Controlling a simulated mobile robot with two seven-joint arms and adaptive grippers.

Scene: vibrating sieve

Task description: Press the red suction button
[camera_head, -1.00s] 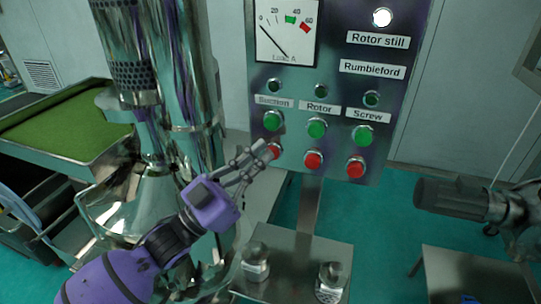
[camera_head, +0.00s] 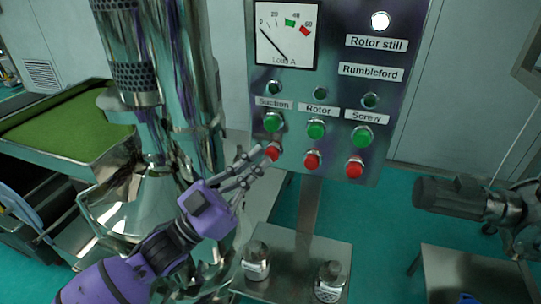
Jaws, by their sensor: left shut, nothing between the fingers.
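The red suction button (camera_head: 273,151) is at the lower left of the control panel (camera_head: 341,200), under the green suction button (camera_head: 273,122) and the label "Suction". Its red face now shows almost whole. My left gripper (camera_head: 255,160) comes in from the lower left, shut and empty, with its fingertips just left of the red button. I cannot tell whether the tips touch it. My right gripper is out of view.
Red rotor (camera_head: 312,160) and screw (camera_head: 354,168) buttons sit to the right. A shiny metal machine (camera_head: 160,100) stands close on the left. Two jars (camera_head: 255,262) (camera_head: 330,283) stand on a metal shelf (camera_head: 292,262) below the panel. A dark motor (camera_head: 450,196) is at the right.

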